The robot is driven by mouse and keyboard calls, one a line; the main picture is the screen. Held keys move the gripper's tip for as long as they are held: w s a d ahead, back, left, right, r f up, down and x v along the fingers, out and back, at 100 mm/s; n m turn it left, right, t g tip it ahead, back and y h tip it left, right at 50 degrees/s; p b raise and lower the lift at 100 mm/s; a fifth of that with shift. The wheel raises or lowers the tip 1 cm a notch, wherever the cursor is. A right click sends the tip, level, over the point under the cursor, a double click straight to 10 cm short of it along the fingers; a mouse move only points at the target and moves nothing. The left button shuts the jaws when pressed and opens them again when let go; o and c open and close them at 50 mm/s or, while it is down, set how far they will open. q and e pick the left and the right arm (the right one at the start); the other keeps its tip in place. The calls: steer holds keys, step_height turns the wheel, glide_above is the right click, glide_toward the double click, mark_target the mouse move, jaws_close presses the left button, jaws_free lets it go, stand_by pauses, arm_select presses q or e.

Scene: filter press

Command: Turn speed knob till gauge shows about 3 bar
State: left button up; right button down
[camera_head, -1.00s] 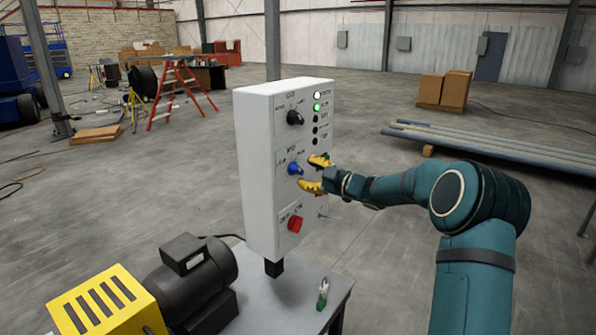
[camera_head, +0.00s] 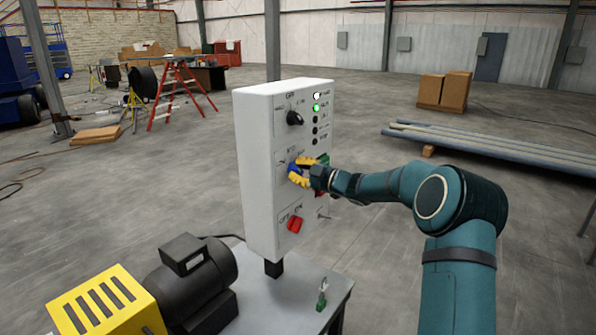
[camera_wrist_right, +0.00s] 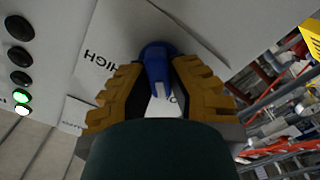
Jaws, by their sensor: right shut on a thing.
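The speed knob is taken to be the blue knob (camera_head: 293,169) in the middle of the white control box's (camera_head: 258,180) front; it also shows in the right wrist view (camera_wrist_right: 157,62). My right gripper (camera_head: 304,168) has its yellow fingers around the blue knob at the panel. In the right wrist view its fingers (camera_wrist_right: 158,90) sit on both sides of the knob, near a label reading HIGH. No gauge is in view. My left gripper is not in view.
A black knob (camera_head: 294,118) is above and a red knob (camera_head: 294,225) below. Lamps (camera_head: 316,108) at the upper right glow white and green. A black motor (camera_head: 195,280) and yellow guard (camera_head: 105,305) stand on the grey bench (camera_head: 290,300).

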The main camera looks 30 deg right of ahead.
steer(key=shift+r+p, duration=0.2)
steer(key=shift+p, duration=0.4)
steer(key=m+p, duration=0.6)
steer(key=p, duration=0.2)
steer(key=shift+w+r, duration=0.1)
steer(key=shift+r, duration=0.05)
steer(key=shift+d+m+p, duration=0.15)
steer(key=shift+m+p, duration=1)
steer(key=shift+m, duration=0.25)
steer(key=c, duration=0.9)
jaws_free()
steer(key=shift+w+f, duration=0.1)
steer(key=shift+f, duration=0.1)
